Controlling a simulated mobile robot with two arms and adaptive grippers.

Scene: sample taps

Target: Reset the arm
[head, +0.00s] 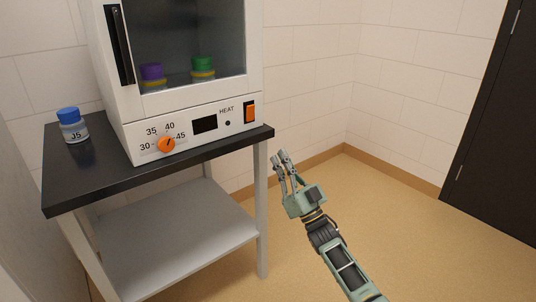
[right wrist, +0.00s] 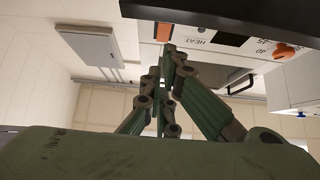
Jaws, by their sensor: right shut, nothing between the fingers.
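My right gripper (head: 282,158) is in front of and to the right of the black-topped bench, clear of it, with its fingers pointing up and away. It is shut and empty. In the right wrist view its fingers (right wrist: 168,62) come together near the top middle, with the heater front behind them. My left gripper is not in view.
A white incubator (head: 190,115) with an orange dial (head: 167,144) and orange switch (head: 250,111) stands on the black bench top (head: 75,180). Purple-capped (head: 152,72) and green-capped (head: 203,64) jars are inside; a blue-capped jar (head: 72,126) stands left. Floor right is clear.

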